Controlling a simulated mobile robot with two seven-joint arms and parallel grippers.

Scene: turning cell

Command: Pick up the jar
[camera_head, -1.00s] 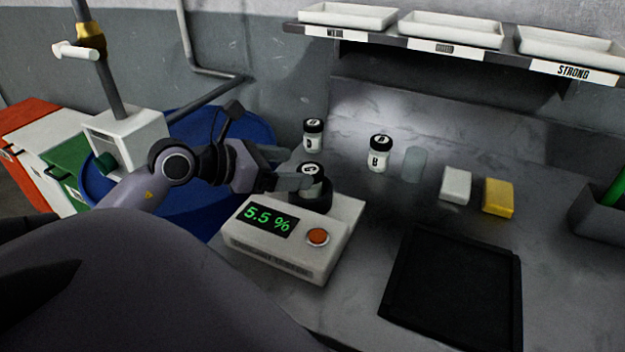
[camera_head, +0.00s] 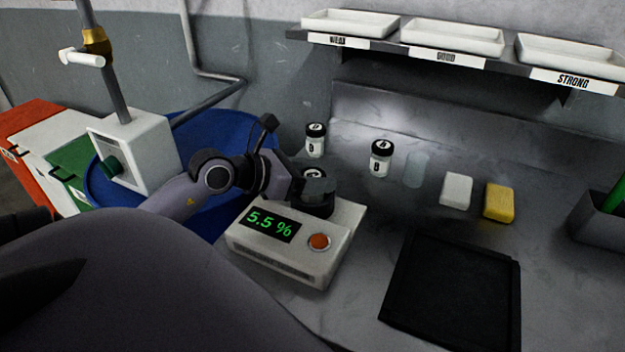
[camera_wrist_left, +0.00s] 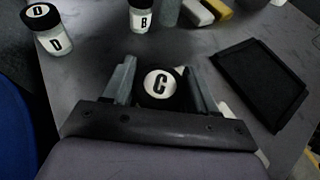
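The jar marked C (camera_wrist_left: 161,84) has a black lid with a white label and sits at the white meter's black holder. In the head view most of it is hidden behind my left gripper (camera_head: 318,187). In the left wrist view my left gripper (camera_wrist_left: 160,82) has one finger on each side of the jar, close to its lid. The fingers look open around it; contact is hard to tell. The meter (camera_head: 290,240) shows 5.5 % and has an orange button. My right gripper is not in view.
Jar D (camera_head: 315,140) stands behind the gripper, jar B (camera_head: 381,158) to its right. A translucent cylinder (camera_head: 416,169), a white block (camera_head: 456,190), a yellow block (camera_head: 499,202) and a black tray (camera_head: 455,290) lie further right. A blue drum (camera_head: 225,135) is at left.

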